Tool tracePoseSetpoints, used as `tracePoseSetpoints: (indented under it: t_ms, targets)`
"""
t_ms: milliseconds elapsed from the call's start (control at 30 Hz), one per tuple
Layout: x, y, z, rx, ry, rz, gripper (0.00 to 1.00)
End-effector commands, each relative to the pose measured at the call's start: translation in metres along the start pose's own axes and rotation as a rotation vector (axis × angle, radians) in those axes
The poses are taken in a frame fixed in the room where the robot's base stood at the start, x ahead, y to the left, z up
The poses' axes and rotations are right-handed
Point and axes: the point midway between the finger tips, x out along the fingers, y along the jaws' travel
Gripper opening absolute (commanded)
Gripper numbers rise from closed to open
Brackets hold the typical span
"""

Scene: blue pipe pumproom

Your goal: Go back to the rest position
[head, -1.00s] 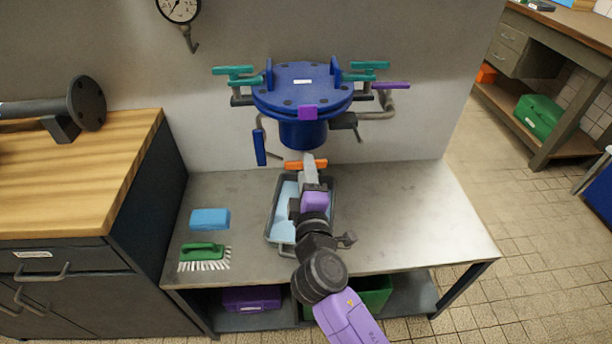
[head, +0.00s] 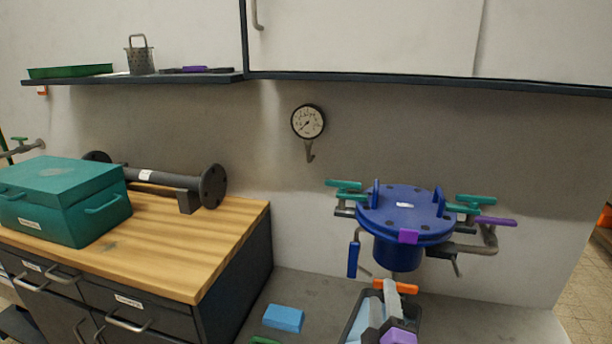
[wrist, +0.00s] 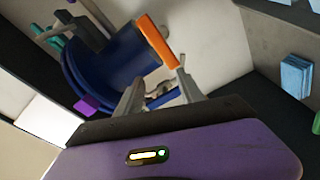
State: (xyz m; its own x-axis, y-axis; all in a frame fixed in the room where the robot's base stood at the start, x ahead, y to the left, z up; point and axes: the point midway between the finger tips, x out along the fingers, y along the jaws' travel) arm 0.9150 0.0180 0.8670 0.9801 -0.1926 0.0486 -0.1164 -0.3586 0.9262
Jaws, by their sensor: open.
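Most of my arm is out of the head view.
Green-handled clamps (head: 345,185) and a purple lever (head: 495,221) stick out from the vessel. A teal toolbox (head: 62,205) stands on the wooden counter.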

Motion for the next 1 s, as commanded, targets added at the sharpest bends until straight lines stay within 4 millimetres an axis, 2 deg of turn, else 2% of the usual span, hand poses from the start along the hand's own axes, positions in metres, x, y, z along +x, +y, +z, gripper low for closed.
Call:
tracePoseSetpoints:
  t_ms: [200,267,467,700,1000]
  targets:
    - [-0.062,-0.008,-0.007,0.287,0.131,-0.071,0.45]
    - [-0.082,-0.009,-0.005,0.358,0.152,-0.093,0.45]
    - [-0.16,-0.004,0.007,0.609,0.191,-0.167,0.45]
    - [-0.251,0.022,0.026,0.875,0.171,-0.227,0.45]
    - [-0.348,0.071,0.05,1.115,0.055,-0.271,0.45]
